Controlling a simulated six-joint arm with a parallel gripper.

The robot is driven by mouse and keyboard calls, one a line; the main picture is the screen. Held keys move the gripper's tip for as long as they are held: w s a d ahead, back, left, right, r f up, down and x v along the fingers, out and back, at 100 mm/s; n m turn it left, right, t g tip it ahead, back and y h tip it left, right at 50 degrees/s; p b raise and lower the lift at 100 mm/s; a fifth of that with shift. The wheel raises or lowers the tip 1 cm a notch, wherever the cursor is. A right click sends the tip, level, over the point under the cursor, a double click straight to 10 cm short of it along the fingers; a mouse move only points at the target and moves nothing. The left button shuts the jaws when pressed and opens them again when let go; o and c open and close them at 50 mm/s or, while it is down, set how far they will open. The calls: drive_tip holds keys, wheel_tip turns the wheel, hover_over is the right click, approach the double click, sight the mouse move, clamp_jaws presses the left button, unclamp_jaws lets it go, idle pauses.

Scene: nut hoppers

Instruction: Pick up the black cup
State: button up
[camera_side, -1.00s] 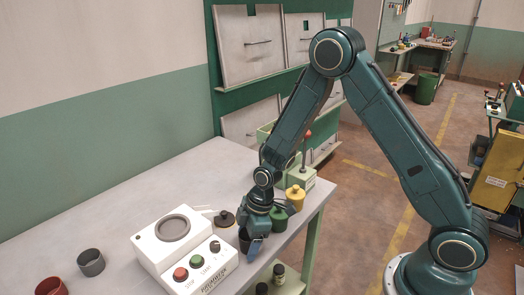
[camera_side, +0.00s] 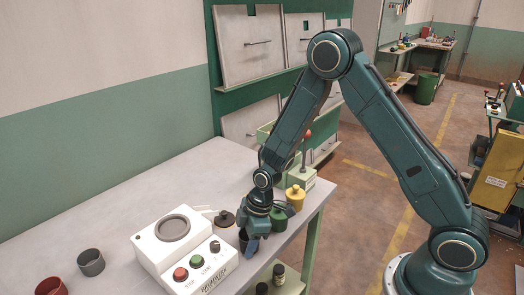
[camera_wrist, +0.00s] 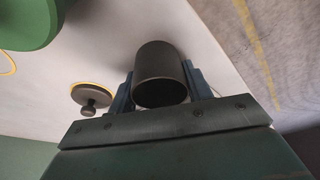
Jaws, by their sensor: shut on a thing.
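The black cup (camera_wrist: 158,72) is between the two fingers of my gripper (camera_wrist: 160,88) in the wrist view, its dark opening facing the camera. In the side view my gripper (camera_side: 251,243) is low at the table's front edge, beside the white machine, shut on the cup (camera_side: 243,238). The cup is mostly hidden behind the fingers there. I cannot tell whether its base touches the table.
The white machine (camera_side: 160,247) with red and green buttons stands left of the gripper. A dark knobbed lid (camera_side: 224,218), a green container (camera_side: 279,217) and a yellow one (camera_side: 295,196) are close by. A grey cup (camera_side: 91,262) and red cup (camera_side: 50,287) stand far left.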

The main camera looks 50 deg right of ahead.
drive_tip(key=shift+r, duration=0.1)
wheel_tip(320, 180, up, 20)
idle(1.0)
idle(0.5)
drive_tip(key=w+d+f+m+h, duration=0.2)
drive_tip(key=w+d+m, duration=0.2)
drive_tip(key=d+m, duration=0.5)
drive_tip(key=w+d+f+m+h, duration=0.3)
drive_tip(key=d+m, duration=0.5)
drive_tip(key=m, duration=0.5)
drive_tip(key=shift+w+d+m, duration=0.3)
drive_tip(key=shift+w+d, duration=0.05)
drive_tip(key=shift+w, duration=0.5)
